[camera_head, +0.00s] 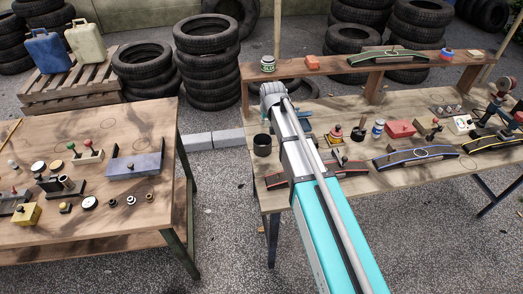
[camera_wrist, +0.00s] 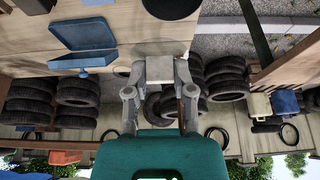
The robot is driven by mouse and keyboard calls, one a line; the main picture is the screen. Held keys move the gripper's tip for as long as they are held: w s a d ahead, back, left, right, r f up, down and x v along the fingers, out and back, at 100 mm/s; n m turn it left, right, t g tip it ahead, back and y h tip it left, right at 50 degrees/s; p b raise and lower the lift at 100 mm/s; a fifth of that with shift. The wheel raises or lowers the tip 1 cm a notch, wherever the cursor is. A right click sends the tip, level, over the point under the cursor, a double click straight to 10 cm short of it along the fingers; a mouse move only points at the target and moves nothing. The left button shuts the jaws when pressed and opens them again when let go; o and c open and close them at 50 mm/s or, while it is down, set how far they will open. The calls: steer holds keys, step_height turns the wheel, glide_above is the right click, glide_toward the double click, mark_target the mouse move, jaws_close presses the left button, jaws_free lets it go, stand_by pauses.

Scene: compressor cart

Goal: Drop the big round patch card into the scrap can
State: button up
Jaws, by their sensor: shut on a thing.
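My gripper (camera_wrist: 160,68) is shut on a pale, flat-looking thing (camera_wrist: 166,48) between its fingertips in the wrist view. Its outline is mostly hidden, so I cannot tell whether it is the big round patch card. A black open-topped can (camera_head: 262,150), likely the scrap can, stands at the left end of the right-hand bench in the head view. In the wrist view a dark round shape (camera_wrist: 172,8), perhaps the same can, lies just beyond the fingertips at the top edge. In the head view my arm hides the gripper.
The right-hand bench (camera_head: 400,172) holds patch strips, a red box (camera_head: 400,129) and small tools. An open blue box (camera_wrist: 85,38) is left of the gripper in the wrist view. A shelf (camera_head: 345,75) runs behind. The left-hand table (camera_head: 90,225) is separate, with a floor gap between.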

mark_target(268, 125)
steer(key=shift+f+b, duration=1.4)
steer(key=shift+f, duration=0.3)
steer(key=o, duration=0.8)
steer(key=shift+m+g+h, duration=0.4)
steer(key=shift+m+g, duration=0.4)
steer(key=shift+g, duration=0.1)
steer(key=s+d, duration=0.8)
steer(key=s+d+f, duration=0.1)
steer(key=s+d, duration=0.3)
steer(key=d, duration=0.1)
steer(key=s+d, duration=0.3)
steer(key=s, duration=0.1)
steer(key=s+d+m+g, duration=0.1)
steer(key=s+d, duration=0.2)
steer(key=s, duration=0.2)
steer(key=s+d+g, duration=0.1)
steer(key=s+d, duration=0.2)
steer(key=s, duration=0.2)
steer(key=shift+d+f+m, duration=0.15)
steer(key=shift+d+m, duration=0.15)
steer(key=shift+d, duration=0.05)
